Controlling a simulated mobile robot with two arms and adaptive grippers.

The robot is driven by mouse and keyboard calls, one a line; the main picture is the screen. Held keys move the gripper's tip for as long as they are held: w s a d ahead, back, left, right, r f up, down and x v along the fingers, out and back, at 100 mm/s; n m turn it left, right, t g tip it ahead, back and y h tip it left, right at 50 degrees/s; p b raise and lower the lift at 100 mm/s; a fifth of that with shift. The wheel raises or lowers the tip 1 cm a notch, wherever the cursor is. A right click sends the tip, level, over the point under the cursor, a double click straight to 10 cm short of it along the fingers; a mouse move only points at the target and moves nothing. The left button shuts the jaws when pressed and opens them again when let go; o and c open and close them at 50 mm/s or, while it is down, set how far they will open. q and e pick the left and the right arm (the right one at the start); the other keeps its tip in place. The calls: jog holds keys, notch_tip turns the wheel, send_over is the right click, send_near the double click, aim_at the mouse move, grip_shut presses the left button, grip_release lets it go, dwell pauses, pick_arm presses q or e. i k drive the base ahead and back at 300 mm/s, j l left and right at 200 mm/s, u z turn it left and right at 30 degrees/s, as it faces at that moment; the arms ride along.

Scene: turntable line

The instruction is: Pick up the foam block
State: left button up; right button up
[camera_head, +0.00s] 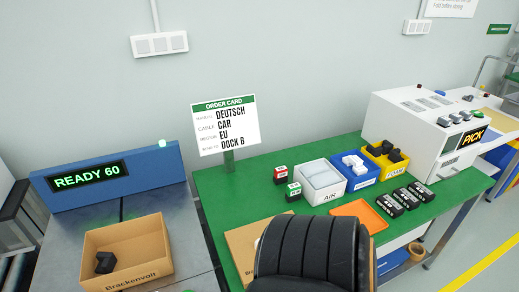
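A black ribbed part, which seems to be my own arm, fills the bottom centre and hides the front of the table. No fingertips of either gripper show.
An open cardboard box (150,281) marked Brackenvolt stands left, with a black object (105,263) inside. An order card (226,124), small red and green boxes, several black boxes (405,198), an orange tray (352,209) and a white PICK machine (425,130) surround the bins.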

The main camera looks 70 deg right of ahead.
aim_at(394, 156)
jog(key=z, duration=3.3)
jog(key=i+l+z, duration=0.3)
jog(key=k+l, duration=0.05)
jog(key=k, duration=0.05)
